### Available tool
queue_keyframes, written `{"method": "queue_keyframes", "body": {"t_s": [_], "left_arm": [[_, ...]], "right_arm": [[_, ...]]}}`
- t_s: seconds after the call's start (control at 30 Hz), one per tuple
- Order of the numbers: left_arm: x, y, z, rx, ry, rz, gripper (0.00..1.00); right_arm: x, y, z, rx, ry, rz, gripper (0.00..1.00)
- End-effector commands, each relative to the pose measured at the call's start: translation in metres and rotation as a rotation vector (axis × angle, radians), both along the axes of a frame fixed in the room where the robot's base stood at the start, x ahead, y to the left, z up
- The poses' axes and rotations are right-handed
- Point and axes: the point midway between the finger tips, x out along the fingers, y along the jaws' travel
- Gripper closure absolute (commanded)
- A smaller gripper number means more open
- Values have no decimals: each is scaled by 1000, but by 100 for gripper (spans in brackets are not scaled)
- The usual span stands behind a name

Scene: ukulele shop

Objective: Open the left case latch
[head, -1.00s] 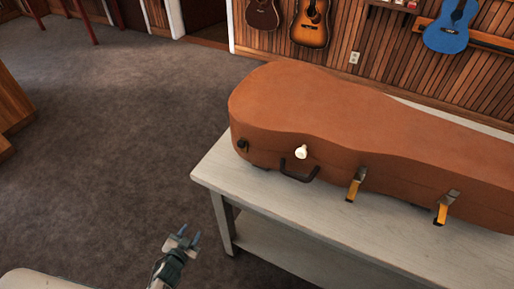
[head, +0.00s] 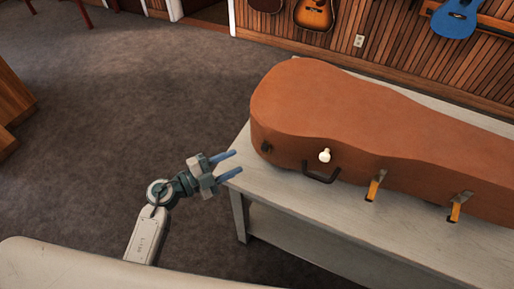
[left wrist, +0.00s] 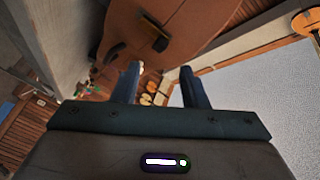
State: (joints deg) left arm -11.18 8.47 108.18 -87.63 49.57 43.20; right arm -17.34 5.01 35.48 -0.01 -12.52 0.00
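A closed brown ukulele case (head: 370,110) lies on a pale table (head: 262,182). Two orange-yellow latches with metal tops are on its front side, the left one (head: 375,186) and the right one (head: 459,206). A white knob (head: 324,155) and a dark handle (head: 321,174) sit left of them. A small dark fitting (head: 266,147) is near the case's left end. My left gripper (head: 234,163) is open and empty beside the table's left edge, apart from the case. In the left wrist view, its spread fingers (left wrist: 162,75) show below the case (left wrist: 185,25). My right gripper is out of view.
The carpet (head: 130,110) left of the table is clear. Instruments, including a blue one (head: 458,18), hang on the slatted wall behind. The table has a lower shelf (head: 290,235).

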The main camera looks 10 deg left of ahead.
Motion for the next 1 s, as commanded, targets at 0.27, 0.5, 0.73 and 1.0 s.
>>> {"method": "queue_keyframes", "body": {"t_s": [0.27, 0.5, 0.73, 1.0], "left_arm": [[33, -42, 5, -6, -1, 3, 60], [51, -64, 2, -4, -1, 4, 60], [54, -69, 1, -2, 0, 3, 60], [54, -69, 0, -2, 0, 3, 86]], "right_arm": [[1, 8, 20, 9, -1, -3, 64], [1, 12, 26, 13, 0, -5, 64], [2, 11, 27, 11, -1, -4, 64], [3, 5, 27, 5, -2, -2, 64]]}}
